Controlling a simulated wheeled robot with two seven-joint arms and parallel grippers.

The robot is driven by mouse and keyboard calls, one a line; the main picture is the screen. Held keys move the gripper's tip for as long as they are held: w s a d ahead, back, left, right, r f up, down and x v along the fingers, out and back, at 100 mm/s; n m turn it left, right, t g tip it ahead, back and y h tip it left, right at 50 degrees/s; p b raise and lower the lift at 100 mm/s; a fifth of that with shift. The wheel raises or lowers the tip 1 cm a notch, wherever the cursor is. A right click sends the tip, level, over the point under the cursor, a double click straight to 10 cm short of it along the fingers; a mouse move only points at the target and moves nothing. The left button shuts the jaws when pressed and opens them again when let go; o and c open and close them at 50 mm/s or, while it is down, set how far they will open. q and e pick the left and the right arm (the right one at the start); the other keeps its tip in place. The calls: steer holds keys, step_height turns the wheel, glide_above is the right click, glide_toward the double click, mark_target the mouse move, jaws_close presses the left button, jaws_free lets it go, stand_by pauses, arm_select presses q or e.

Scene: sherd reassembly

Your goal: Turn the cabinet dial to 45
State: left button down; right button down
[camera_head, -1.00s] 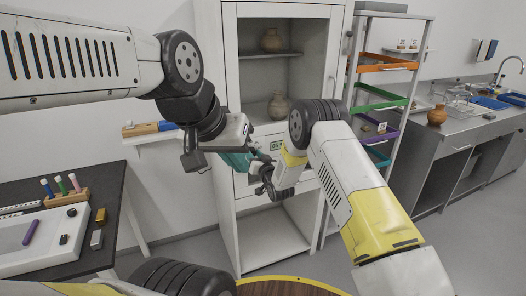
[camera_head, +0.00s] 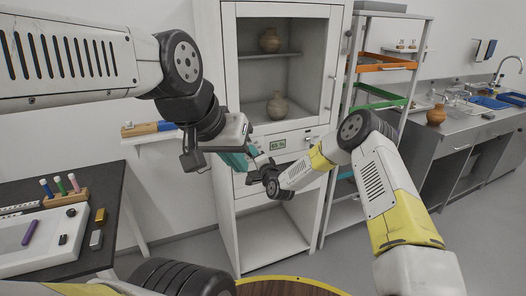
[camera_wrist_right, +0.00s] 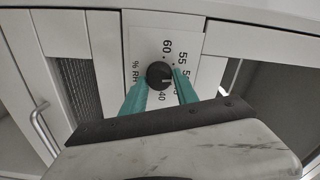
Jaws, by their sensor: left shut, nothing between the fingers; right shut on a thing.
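In the right wrist view the dark round dial knob (camera_wrist_right: 157,73) sits on a pale scale plate (camera_wrist_right: 190,62) marked % RH, with 60, 55 and 40 legible. Teal fingers of my right gripper (camera_wrist_right: 160,84) are shut on the knob and hide part of the scale. In the head view, my right wrist is low in front of the cabinet; the knob is hidden there. My left gripper (camera_head: 240,162) is shut and empty, close beside the right wrist.
Two jars stand on shelves behind the cabinet glass, one above (camera_head: 269,41) and one below (camera_head: 278,105). A rack with an orange tray (camera_head: 385,65) is right of the cabinet. A dark table (camera_head: 122,200) with tools is at left. The cabinet's lower bay is empty.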

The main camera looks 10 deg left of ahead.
steer(key=shift+f+m, duration=0.2)
steer(key=shift+m, duration=4.4)
steer(key=c, duration=1)
jaws_free()
steer(key=shift+o, duration=0.2)
steer(key=shift+s, duration=0.1)
steer(key=v, duration=0.7)
steer(key=shift+s+d, duration=0.2)
steer(key=shift+s, duration=0.1)
